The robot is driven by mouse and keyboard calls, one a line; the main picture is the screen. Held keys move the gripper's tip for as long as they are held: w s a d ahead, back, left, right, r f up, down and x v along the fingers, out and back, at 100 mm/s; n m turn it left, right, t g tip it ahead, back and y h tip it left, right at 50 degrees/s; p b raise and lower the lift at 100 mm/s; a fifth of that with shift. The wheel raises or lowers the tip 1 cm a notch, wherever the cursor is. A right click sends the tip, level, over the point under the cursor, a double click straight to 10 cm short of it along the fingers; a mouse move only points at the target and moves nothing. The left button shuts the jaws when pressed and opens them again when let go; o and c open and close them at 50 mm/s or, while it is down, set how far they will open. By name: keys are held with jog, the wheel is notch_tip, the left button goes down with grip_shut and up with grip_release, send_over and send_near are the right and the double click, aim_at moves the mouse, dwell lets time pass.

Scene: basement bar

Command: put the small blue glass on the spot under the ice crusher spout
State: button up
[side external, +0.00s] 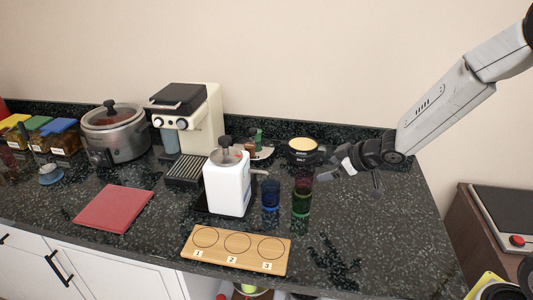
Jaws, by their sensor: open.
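The small blue glass (271,196) stands upright on the dark speckled counter, just right of a white box-shaped machine (227,186).
A wooden board with circles 1, 2 and 3 (237,261) lies in front. A red mat (114,208) lies left. The counter's front right is clear.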

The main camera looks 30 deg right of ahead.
jog(key=s+a+f+m+g+h, duration=0.1)
jog(key=s+m+g, duration=0.1)
jog(key=s, duration=0.7)
jog(key=s+a+f+m+g+h, duration=0.1)
jog(key=s+m+g, duration=0.1)
jog(key=s+g, duration=0.3)
jog(key=s, duration=0.4)
jog(key=shift+a+m, duration=0.3)
jog(key=shift+m, duration=0.1)
jog(key=shift+w, duration=0.1)
